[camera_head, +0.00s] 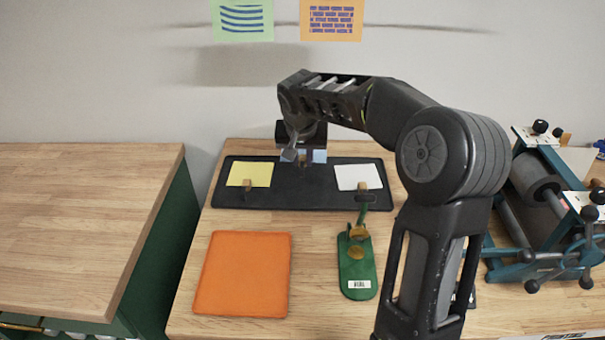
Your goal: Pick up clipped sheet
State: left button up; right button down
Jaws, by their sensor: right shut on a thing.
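A black tray (290,199) lies on the wooden worktop. A yellow sheet (252,173) with a small wooden clip (248,183) lies at its left. A white sheet (356,174) with a wooden clip (363,186) lies at its right. A light blue sheet (319,156) shows between them at the tray's back edge, mostly hidden by my right gripper (302,155). My right gripper is shut there on the blue sheet, probably at its clip, which is hard to make out. My left gripper is out of view.
An orange mat (243,274) lies front left, and a green board (356,270) with a barcode label lies front centre. A teal roller press (540,210) stands at the right. A gap separates this worktop from the left table (75,225). Two notes hang on the wall.

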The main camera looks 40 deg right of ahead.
jog(key=shift+r, duration=0.95)
jog(key=s+a+f+n+y, duration=0.1)
jog(key=a+n, duration=0.1)
jog(key=a, duration=0.5)
jog(key=a+f+n+y, duration=0.1)
jog(key=a+f+n, duration=0.1)
jog(key=a, duration=0.6)
jog(key=s+a+f+n+t, duration=0.1)
jog(key=a+f+n, duration=0.1)
jog(key=a, duration=0.5)
jog(key=shift+s+a+f+n+y, duration=0.25)
jog(key=shift+s+n+y, duration=0.15)
jog(key=shift+n, duration=0.5)
